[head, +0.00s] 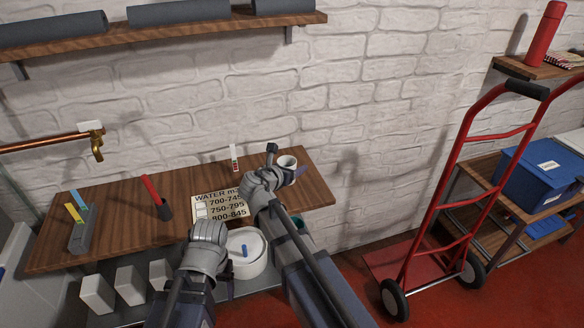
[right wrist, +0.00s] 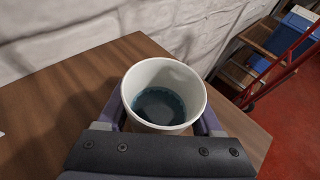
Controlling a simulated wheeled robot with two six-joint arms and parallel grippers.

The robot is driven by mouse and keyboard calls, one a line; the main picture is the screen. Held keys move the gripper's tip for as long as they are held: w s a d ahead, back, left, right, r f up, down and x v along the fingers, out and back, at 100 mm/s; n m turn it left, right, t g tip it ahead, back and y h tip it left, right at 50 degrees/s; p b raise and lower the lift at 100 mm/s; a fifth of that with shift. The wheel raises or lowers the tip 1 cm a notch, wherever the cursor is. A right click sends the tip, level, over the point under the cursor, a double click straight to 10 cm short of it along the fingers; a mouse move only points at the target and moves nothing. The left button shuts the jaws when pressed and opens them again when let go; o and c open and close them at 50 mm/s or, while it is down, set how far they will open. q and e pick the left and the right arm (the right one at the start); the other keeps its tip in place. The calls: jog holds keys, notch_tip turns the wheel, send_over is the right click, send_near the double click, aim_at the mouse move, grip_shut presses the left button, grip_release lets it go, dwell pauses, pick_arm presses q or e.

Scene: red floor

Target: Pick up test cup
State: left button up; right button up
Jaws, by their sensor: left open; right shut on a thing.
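The test cup (right wrist: 163,95) is white and round with dark blue-green liquid at its bottom, and it is upright in the right wrist view. In the head view it shows as a small white cup (head: 288,162) near the right end of the wooden shelf. My right gripper (head: 279,168) is shut on the cup, with purple fingers on both sides of it. The cup's base is hidden, so I cannot tell whether it touches the wood. My left gripper (head: 209,232) is open in front of the shelf's edge; its fingertips are hard to make out.
A white container (head: 246,262) sits below. A red hand truck (head: 440,215) stands right.

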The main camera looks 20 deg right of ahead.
pick_arm(q)
notch_tip(320, 180, up, 10)
jog(key=p, duration=0.9)
jog(key=shift+f, duration=0.15)
jog(key=shift+p, duration=0.4)
notch_tip(320, 180, up, 11)
jog(key=p, duration=1)
jog(key=shift+f, duration=0.2)
jog(key=shift+c, duration=0.4)
